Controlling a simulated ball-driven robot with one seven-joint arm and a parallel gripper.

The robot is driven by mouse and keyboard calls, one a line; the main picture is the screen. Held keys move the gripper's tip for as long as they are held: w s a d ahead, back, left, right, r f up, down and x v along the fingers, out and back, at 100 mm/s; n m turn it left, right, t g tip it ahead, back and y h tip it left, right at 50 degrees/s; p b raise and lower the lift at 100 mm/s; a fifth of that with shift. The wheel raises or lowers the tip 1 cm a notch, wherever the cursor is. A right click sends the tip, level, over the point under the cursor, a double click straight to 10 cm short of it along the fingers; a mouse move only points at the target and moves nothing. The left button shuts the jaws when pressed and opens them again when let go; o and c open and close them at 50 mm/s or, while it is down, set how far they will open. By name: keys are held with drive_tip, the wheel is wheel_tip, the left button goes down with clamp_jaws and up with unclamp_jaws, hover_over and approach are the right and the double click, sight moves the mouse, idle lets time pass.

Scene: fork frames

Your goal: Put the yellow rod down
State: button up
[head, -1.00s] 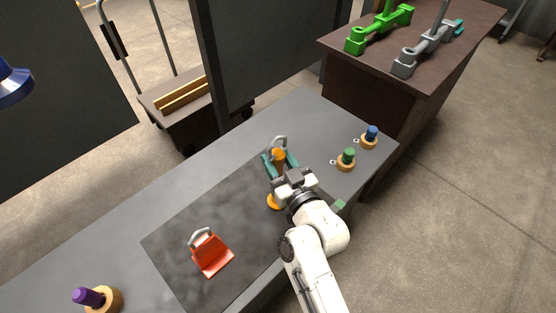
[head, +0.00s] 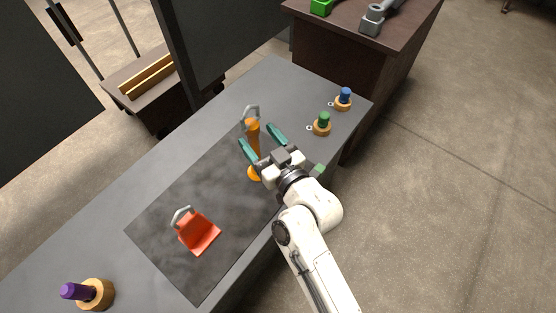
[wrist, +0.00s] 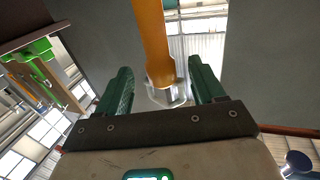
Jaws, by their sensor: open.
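In the wrist view the rod (wrist: 152,42) runs down between the fingers, with clear gaps at both sides. Whether the rod's foot rests fully on the mat is partly hidden by my gripper.
A red piece (head: 199,233) with a grey handle lies on the mat. A green peg (head: 323,120) and a blue peg (head: 345,96) stand in round bases at right. A purple peg (head: 77,291) is at lower left. The bench between purple peg and mat is clear.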

drive_tip(key=b+v, duration=0.1)
drive_tip(key=v, duration=0.7)
drive_tip(key=shift+s+b, duration=0.15)
drive_tip(key=shift+b, duration=0.25)
drive_tip(key=shift+d, duration=0.2)
drive_tip(key=s+d+f+m+g+h, duration=0.3)
drive_tip(key=s+d+f+g+h, duration=0.5)
drive_tip(key=d+f, duration=0.55)
drive_tip(key=s+d+f+m+g+h, duration=0.1)
drive_tip(key=s+d+m+g, duration=0.3)
drive_tip(key=s+d, duration=0.8)
drive_tip(key=s+g+h, duration=0.1)
drive_tip(key=s+g, duration=0.1)
drive_tip(key=s, duration=0.3)
drive_tip(key=shift+d+f, duration=0.25)
drive_tip(key=shift+d, duration=0.15)
drive_tip(key=shift+w+r+p, duration=0.1)
drive_tip(key=shift+r+p, duration=1.05)
